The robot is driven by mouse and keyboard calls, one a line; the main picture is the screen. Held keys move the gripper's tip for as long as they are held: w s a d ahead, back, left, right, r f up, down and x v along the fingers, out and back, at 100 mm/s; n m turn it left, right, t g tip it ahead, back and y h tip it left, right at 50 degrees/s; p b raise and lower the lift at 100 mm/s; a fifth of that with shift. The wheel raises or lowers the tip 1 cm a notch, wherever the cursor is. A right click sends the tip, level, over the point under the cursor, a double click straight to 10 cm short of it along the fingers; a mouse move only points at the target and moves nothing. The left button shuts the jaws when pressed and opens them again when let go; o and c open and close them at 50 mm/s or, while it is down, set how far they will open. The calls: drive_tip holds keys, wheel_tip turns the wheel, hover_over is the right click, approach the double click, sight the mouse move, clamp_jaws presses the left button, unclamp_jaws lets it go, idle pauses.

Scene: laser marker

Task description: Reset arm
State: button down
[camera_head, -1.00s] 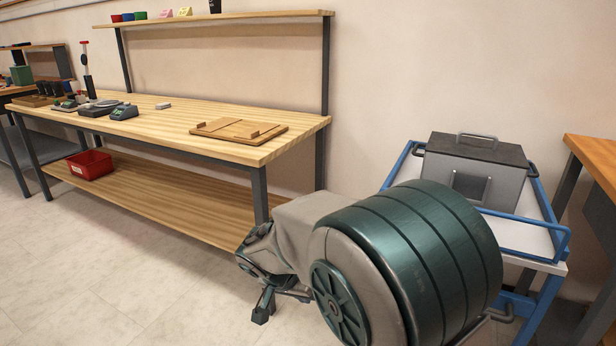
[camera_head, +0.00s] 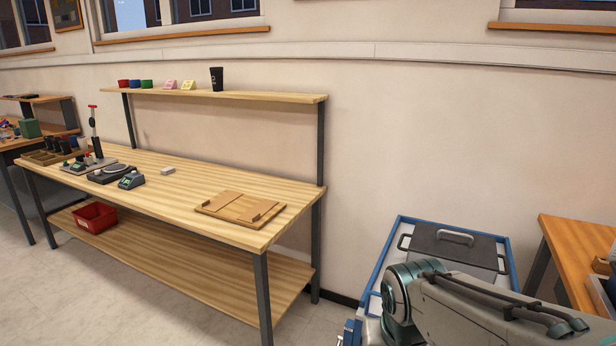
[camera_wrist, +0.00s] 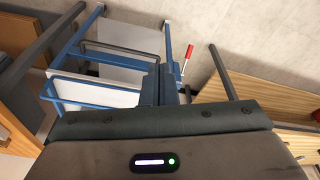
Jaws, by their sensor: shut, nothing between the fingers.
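My gripper (camera_wrist: 164,86) shows in the wrist view as two narrow blue-grey fingers together beyond the dark wrist housing. They are shut with nothing held. In the head view my arm is bent at the lower right, in front of the blue-framed cart (camera_head: 400,224) and its grey lidded box (camera_head: 455,246). The gripper itself is not clear in that view. The cart's blue rails and white shelves (camera_wrist: 125,38) lie behind the fingers in the wrist view.
A long wooden workbench (camera_head: 170,195) stands at left, with a wooden board (camera_head: 235,207), a small device (camera_head: 131,181) and a laser-like stand (camera_head: 93,135). A red bin (camera_head: 95,218) is on its lower shelf. Another wooden table (camera_head: 580,240) stands right of the cart. Floor at lower left is clear.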

drive_tip(key=s+d+r+p, duration=0.1)
drive_tip(key=s+r+p, duration=0.2)
drive_tip(key=r, duration=0.3)
drive_tip(key=shift+s+n+p, duration=0.4)
drive_tip(key=shift+p, duration=0.1)
